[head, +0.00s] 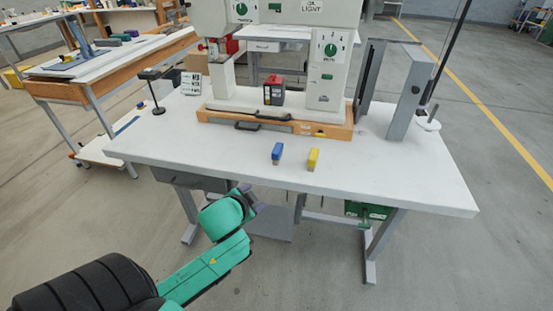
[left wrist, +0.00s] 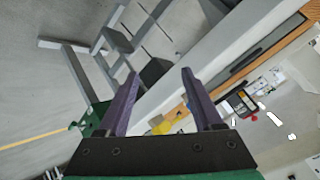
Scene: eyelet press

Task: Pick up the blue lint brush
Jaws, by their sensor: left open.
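The blue lint brush (head: 277,152) stands near the front edge of the white table, left of a similar yellow brush (head: 313,158). My left gripper (head: 252,197) is in front of and below the table's front edge, apart from the blue brush, lower and to its left in the head view. In the left wrist view its two purple fingers (left wrist: 160,72) are spread with nothing between them. A yellow piece (left wrist: 160,126) shows beyond the fingers there; I cannot make out the blue brush in that view. My right gripper is not in view.
The white table (head: 400,180) has a press with a wooden-edged base (head: 320,129) behind the brushes. A red and black box (head: 274,91) sits on it. A grey upright panel (head: 410,95) stands at right, a small black stand (head: 153,95) at left. The table's front strip is mostly clear.

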